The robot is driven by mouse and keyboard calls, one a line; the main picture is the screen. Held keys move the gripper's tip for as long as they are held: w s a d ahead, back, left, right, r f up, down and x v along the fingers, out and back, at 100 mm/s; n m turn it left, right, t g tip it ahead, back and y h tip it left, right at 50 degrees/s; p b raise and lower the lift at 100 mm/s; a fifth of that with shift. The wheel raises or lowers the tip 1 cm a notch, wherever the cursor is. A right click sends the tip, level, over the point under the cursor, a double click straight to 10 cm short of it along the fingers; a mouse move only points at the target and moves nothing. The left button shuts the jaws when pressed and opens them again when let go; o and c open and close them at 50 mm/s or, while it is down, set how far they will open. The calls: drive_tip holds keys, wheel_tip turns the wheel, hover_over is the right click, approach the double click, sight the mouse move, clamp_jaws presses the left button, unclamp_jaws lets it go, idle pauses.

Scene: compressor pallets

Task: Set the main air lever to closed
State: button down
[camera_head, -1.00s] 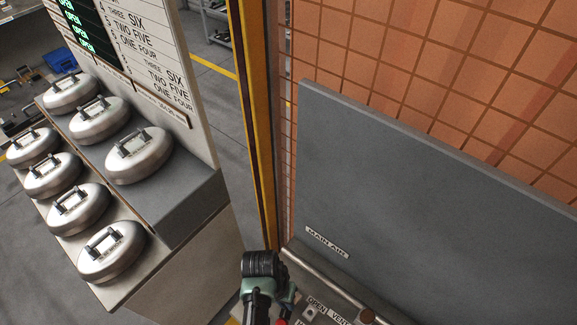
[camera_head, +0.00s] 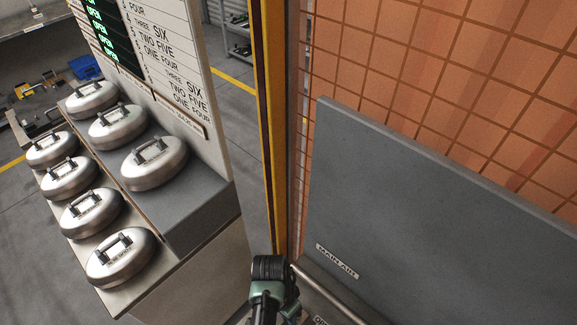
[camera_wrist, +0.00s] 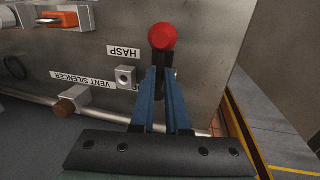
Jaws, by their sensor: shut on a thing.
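The main air lever has a red knob (camera_wrist: 162,36) and a short dark stem; it shows in the wrist view near the top middle. My gripper (camera_wrist: 162,74) has its two blue fingers around the stem just below the knob, shut on the lever. The fingers hide most of the stem and its pivot. In the head view the "MAIN AIR" label (camera_head: 337,262) is on the grey panel, right of my arm. The lever and fingertips are not visible there.
A HASP label (camera_wrist: 123,52) and a small metal block (camera_wrist: 125,77) sit beside the fingers. A brown vent silencer (camera_wrist: 74,98) and an orange part (camera_wrist: 66,18) are farther left. A yellow post (camera_head: 268,130) stands near my arm; round metal lids (camera_head: 154,162) fill the left bench.

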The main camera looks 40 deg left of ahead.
drive_tip(key=c, duration=0.9)
unclamp_jaws()
drive_tip(key=shift+r, duration=0.1)
drive_tip(key=shift+a+r+b, duration=0.15)
drive_tip(key=shift+a+r, duration=0.3)
drive_tip(key=shift+r, duration=1.65)
drive_tip(key=shift+a+r+b, duration=0.15)
drive_tip(key=shift+a+r, duration=0.25)
drive_tip(key=shift+r, duration=1.7)
drive_tip(key=shift+a+r+b, duration=0.15)
drive_tip(key=shift+a+r, duration=0.3)
drive_tip(key=shift+r, duration=1.65)
